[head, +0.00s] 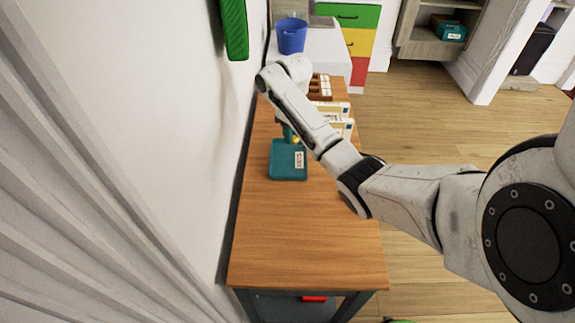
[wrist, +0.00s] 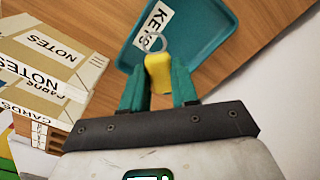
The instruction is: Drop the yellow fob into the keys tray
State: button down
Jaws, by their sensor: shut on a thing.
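The yellow fob (wrist: 159,75) with its metal ring is pinched between the teal fingertips of my gripper (wrist: 158,86) in the wrist view. The teal keys tray (wrist: 208,40), with a white KEYS label, lies on the wooden table just beyond the fingertips. The ring overlaps the tray's label in that view. In the head view the tray (head: 287,174) sits on the table, and my gripper (head: 290,133) is at its far edge, partly hidden by my arm. A small bit of yellow shows there. The height of the fob above the tray is hard to tell.
Boxes labelled NOTES (wrist: 50,55) and CARDS stand close to the left of my gripper in the wrist view. A blue bucket (head: 291,36) stands farther back. The table's front part (head: 305,240) is clear. A white wall runs along the left.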

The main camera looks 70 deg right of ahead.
jog(key=shift+f, duration=0.15)
jog(key=c, duration=0.8)
grip_release()
notch_tip(320, 180, up, 11)
jog(key=p, duration=0.6)
jog(key=shift+f+p, duration=0.1)
jog(key=shift+p, duration=0.2)
